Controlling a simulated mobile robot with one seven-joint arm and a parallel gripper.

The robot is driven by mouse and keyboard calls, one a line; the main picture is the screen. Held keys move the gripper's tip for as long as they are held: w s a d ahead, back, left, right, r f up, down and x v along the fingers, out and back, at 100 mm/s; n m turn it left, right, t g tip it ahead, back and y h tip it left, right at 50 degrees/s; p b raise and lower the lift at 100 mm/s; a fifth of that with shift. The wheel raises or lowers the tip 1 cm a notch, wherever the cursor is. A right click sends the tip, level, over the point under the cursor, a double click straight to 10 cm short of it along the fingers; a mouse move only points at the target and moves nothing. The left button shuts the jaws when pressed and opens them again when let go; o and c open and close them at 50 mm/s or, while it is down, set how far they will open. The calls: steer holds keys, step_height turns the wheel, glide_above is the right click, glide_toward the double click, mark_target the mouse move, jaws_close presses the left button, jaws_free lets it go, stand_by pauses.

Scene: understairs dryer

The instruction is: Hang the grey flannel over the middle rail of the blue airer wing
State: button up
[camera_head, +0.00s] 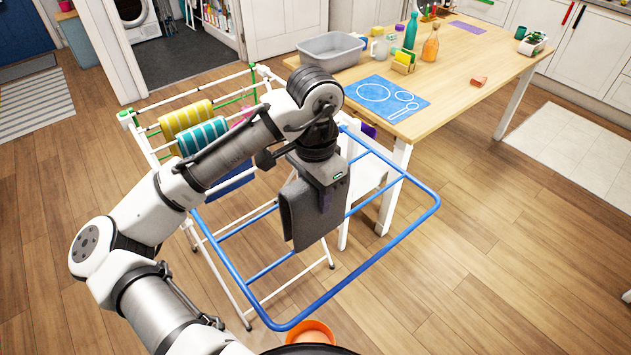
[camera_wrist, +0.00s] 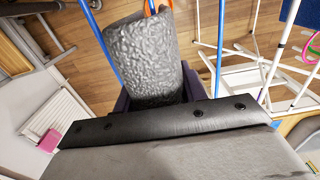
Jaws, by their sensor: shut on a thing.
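My gripper (camera_head: 322,192) is shut on the grey flannel (camera_head: 302,217) and holds it over the blue airer wing (camera_head: 432,203). The flannel hangs down in a fold from the jaws. In the wrist view the flannel (camera_wrist: 145,55) sits between the dark fingers, with one blue rail (camera_wrist: 101,45) along its left and another (camera_wrist: 220,45) to its right. The flannel hides part of the wing's inner rails, and I cannot tell whether it touches one.
Striped towels (camera_head: 203,135) and a blue cloth (camera_head: 235,181) hang on the white airer frame, partly behind my arm. A wooden table (camera_head: 455,95) with a grey basin (camera_head: 335,52) and blue mat (camera_head: 388,97) stands close behind right. An orange bowl (camera_head: 310,332) is below the wing's near end.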

steer(key=shift+f+b, duration=5.3)
steer(key=shift+f, duration=3.35)
steer(key=o, duration=1.1)
steer(key=shift+r, duration=0.1)
